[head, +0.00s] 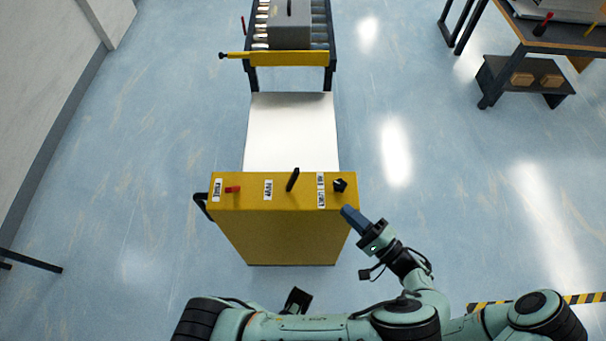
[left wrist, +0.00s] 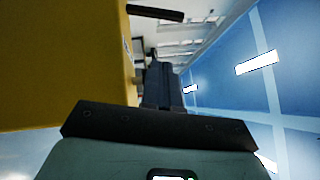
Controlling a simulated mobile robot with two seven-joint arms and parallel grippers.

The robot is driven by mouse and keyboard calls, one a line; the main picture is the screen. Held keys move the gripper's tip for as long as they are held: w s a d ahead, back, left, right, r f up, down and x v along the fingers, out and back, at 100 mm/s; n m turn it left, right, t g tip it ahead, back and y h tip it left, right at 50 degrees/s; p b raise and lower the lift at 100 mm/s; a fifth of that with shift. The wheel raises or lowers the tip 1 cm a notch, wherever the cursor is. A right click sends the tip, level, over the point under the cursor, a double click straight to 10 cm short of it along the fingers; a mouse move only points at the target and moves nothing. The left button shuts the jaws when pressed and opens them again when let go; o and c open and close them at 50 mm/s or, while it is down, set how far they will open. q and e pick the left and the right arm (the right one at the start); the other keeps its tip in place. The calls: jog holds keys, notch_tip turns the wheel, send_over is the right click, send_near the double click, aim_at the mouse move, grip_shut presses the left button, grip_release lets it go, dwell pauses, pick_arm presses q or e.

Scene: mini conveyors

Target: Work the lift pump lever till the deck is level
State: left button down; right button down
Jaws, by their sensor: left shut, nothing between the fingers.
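The yellow lift console (head: 285,225) stands in front of me in the head view. A black pump lever (head: 292,180) sticks up from the middle of its top, beside a "PUMP" label. The pale flat deck (head: 292,130) extends behind it; its height against the conveyor is hard to judge. My left gripper (head: 350,215) is shut and empty, at the console's front right corner, apart from the lever. In the left wrist view the shut fingers (left wrist: 162,85) point along the yellow side (left wrist: 60,70); a dark bar (left wrist: 155,13) juts out above. My right gripper is out of view.
A red handle (head: 232,189) and a black knob (head: 340,185) flank the lever. A conveyor (head: 327,30) with a yellow bar (head: 290,58) and a grey case (head: 290,25) stands behind the deck. A table (head: 540,45) is at the upper right.

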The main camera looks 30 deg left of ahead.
aim_at(299, 170)
pick_arm(q)
jog(key=shift+w+d+r+y, duration=0.1)
jog(key=shift+d+r+y, duration=0.25)
jog(key=shift+r, duration=0.5)
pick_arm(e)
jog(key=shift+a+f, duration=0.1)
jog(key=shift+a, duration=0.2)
pick_arm(q)
jog(key=shift+d+t, duration=0.15)
jog(key=shift+t, duration=0.25)
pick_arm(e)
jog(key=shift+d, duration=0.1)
